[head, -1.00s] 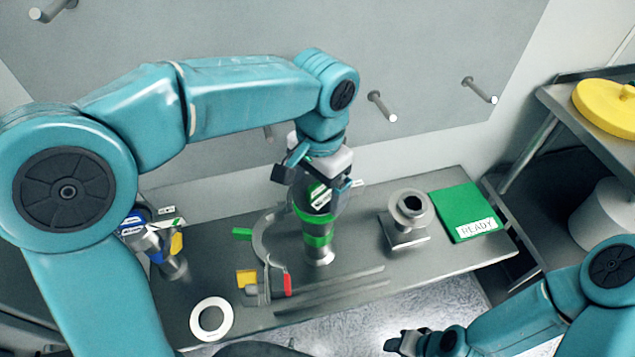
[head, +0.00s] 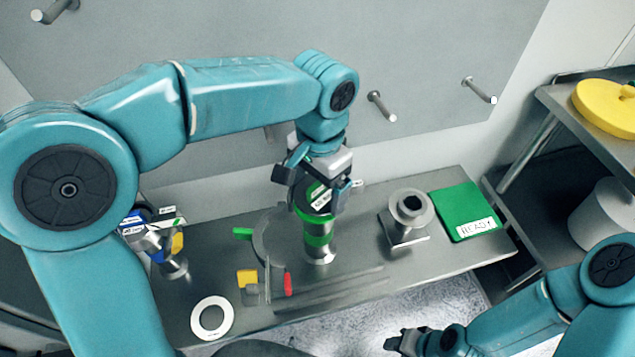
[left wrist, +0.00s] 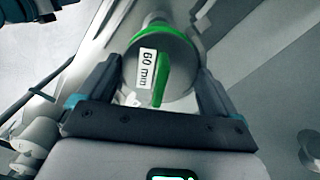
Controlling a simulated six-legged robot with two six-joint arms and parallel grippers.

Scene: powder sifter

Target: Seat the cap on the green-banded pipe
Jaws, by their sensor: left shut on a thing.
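My left gripper (head: 318,185) points down over the bench and is shut on a grey cap. In the left wrist view the round cap (left wrist: 150,75) sits between the fingers and shows a "60 mm" label and a green bar. The green-banded pipe (head: 319,255) stands upright directly below the cap; its flared foot shows. The cap and pipe look in line and very close, but I cannot tell whether the cap is fully down. The fingers hide part of the cap. My right gripper (head: 405,342) is at the bottom edge, its jaws unclear.
A grey flanged fitting (head: 408,210) on a block and a green READY mat (head: 457,203) are to the right. A clamp (head: 262,240) with a green handle lies close left of the pipe. A white ring (head: 211,318) and a blue-marked fitting (head: 165,250) are farther left.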

